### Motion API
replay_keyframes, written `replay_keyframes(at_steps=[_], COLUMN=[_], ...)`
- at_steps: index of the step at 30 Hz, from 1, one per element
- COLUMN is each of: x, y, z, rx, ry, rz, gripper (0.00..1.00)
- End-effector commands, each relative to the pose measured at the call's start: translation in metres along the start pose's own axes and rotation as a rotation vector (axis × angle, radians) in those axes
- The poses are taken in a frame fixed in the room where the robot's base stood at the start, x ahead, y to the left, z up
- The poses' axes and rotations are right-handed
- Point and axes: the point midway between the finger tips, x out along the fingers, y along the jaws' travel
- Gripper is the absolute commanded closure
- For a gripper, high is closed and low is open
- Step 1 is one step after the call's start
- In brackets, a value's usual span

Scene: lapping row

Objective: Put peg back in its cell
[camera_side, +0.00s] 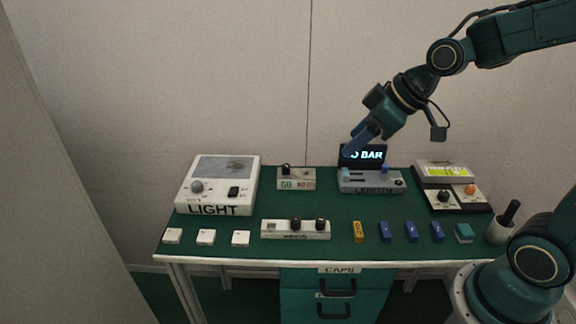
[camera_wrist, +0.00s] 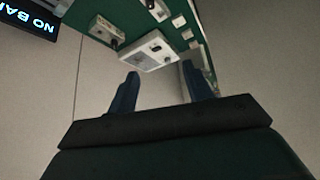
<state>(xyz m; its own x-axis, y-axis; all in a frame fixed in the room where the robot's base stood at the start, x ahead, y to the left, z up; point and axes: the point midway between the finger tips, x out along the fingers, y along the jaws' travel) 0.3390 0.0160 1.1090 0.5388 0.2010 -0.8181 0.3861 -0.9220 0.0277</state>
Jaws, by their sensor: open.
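The pale block with lettering that looks like PEGS (camera_side: 282,234) lies near the middle of the bench. Two black-topped pegs stand in its middle (camera_side: 296,224) and right (camera_side: 320,225) places; its left place shows no peg. Another black-topped peg (camera_side: 286,168) stands at the left end of the box marked GO (camera_side: 297,183), behind that block. My gripper (camera_side: 347,152) is raised over the back right of the bench, in front of the lit display. Its two blue fingers stand apart with nothing between them in the wrist view (camera_wrist: 161,86).
The LIGHT box (camera_side: 218,209) stands at left, the lit display (camera_side: 377,155) and a grey fixture (camera_side: 372,187) at back right. White tiles (camera_side: 206,237), an orange block (camera_side: 358,231) and several blue blocks (camera_side: 411,231) line the front. Green bench between the rows is bare.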

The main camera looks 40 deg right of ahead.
Motion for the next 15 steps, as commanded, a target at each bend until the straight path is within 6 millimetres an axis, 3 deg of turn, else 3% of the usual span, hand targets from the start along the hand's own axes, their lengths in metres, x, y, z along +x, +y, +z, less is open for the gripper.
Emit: replay_keyframes(at_steps=[15], x=[0.097], y=[0.049], z=[-0.031], rx=[-0.08], ry=[0.183], rz=[-0.099], gripper=[0.5])
